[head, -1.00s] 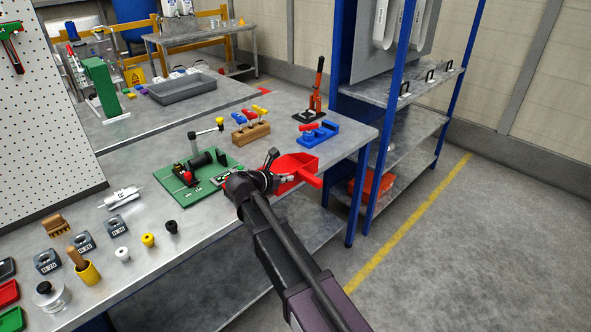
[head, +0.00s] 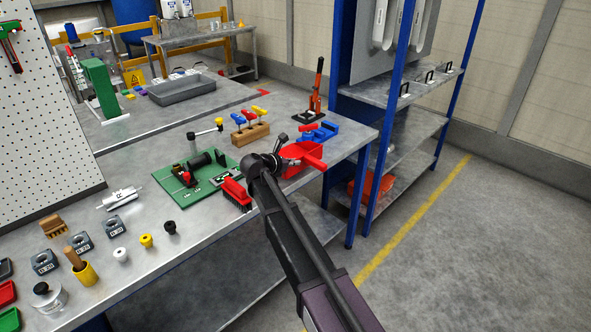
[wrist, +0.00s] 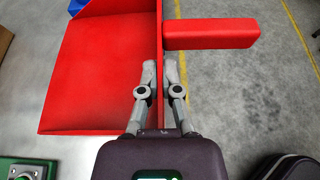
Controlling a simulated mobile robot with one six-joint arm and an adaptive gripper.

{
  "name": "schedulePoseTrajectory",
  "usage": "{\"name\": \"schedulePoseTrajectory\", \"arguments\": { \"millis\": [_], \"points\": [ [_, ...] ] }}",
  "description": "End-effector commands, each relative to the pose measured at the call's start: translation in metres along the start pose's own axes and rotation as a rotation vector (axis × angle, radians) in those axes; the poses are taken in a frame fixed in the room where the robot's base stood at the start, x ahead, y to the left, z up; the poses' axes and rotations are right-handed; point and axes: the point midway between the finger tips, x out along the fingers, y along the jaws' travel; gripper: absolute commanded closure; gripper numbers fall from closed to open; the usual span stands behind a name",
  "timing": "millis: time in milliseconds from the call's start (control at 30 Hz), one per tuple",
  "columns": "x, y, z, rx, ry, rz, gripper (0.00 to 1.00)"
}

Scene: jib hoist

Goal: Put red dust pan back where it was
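The red dust pan (head: 309,152) is at the right edge of the near workbench, its handle sticking out toward the aisle. In the wrist view the dust pan (wrist: 100,70) fills the upper left, with its handle pointing right. My gripper (wrist: 161,75) has one finger on each side of the pan's handle-side wall and is closed on it. In the head view my gripper (head: 282,152) partly covers the pan's left side. I cannot tell whether the pan touches the bench. A red brush (head: 235,194) with dark bristles lies on the bench, left of my arm.
Weights and cups stand at the front left. A blue-post shelf (head: 400,100) stands right; the floor there is clear.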

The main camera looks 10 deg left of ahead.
Motion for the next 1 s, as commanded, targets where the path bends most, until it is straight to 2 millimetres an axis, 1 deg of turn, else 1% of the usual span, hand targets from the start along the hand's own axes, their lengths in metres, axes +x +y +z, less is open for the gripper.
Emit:
{"name": "schedulePoseTrajectory", "arguments": {
  "millis": [133, 233, 400, 600, 700, 1000],
  "points": [
    [0.005, 0.004, 0.001, 0.000, -0.001, 0.000, 1.00],
    [0.013, 0.009, 0.003, 0.001, -0.001, 0.000, 1.00],
    [0.018, 0.007, -0.014, 0.000, -0.001, 0.000, 1.00],
    [0.023, 0.007, -0.027, 0.000, -0.001, 0.000, 1.00],
    [0.024, 0.007, -0.030, 0.000, -0.001, 0.000, 1.00],
    [0.024, 0.007, -0.029, 0.000, -0.001, 0.000, 1.00]
  ]
}}
